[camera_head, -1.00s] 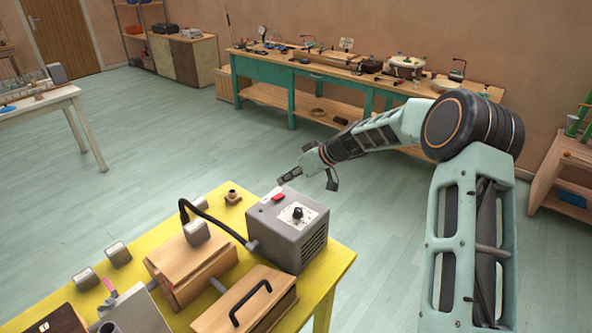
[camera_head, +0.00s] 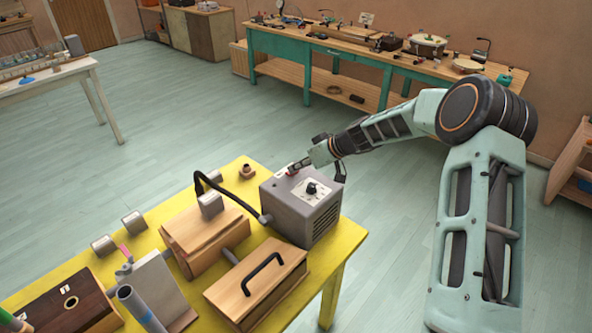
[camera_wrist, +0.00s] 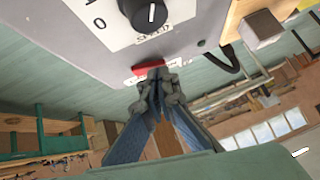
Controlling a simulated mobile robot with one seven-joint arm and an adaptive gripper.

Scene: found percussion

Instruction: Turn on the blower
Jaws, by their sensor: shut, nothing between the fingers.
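The blower (camera_head: 303,228) is a grey box at the far right corner of the yellow table. A black knob (camera_head: 311,188) on a white plate and a red switch are on its top. In the wrist view the red switch (camera_wrist: 147,68) sits on a white label near the box's edge, partly covered by my fingertips. My gripper (camera_head: 294,168) is shut and empty, with its tips at the red switch; I cannot tell whether they touch it. The wrist view also shows the knob (camera_wrist: 145,12), with 0 and 1 marks beside it.
A green workbench (camera_head: 345,75) stands behind. Open floor lies between it and the yellow table (camera_head: 342,243).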

